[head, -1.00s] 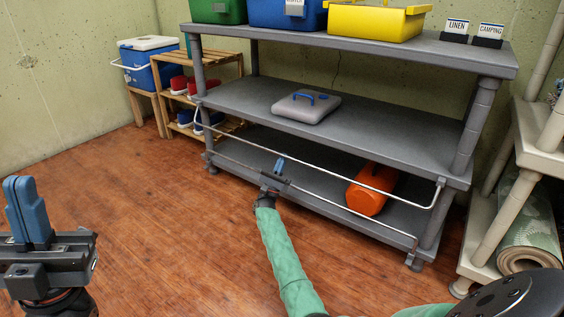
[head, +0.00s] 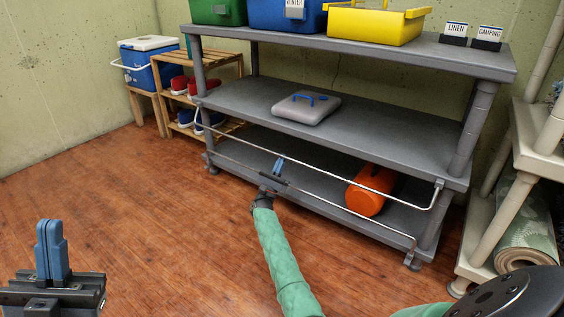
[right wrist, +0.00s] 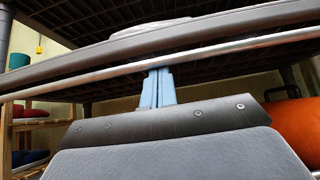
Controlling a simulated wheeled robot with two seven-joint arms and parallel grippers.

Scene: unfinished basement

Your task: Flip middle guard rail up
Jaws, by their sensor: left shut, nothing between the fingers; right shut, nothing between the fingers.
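The middle guard rail (head: 336,171) is a thin metal bar hinged at the ends of the middle shelf (head: 375,130). It hangs down, with its long bar below that shelf's front edge. My right gripper (head: 279,165) is shut and empty, its blue fingers pointing up near the bar. In the right wrist view the rail (right wrist: 215,50) crosses at the tips of the fingers (right wrist: 160,72); I cannot tell whether they touch. My left gripper (head: 51,224) is shut and empty, upright over the floor at the lower left, away from the shelf.
A lower rail (head: 345,207) runs in front of the bottom shelf, where an orange container (head: 367,190) lies. A grey case (head: 306,108) lies on the middle shelf. Bins stand on top. A beige rack (head: 540,140) is at the right. The floor (head: 140,220) at left is clear.

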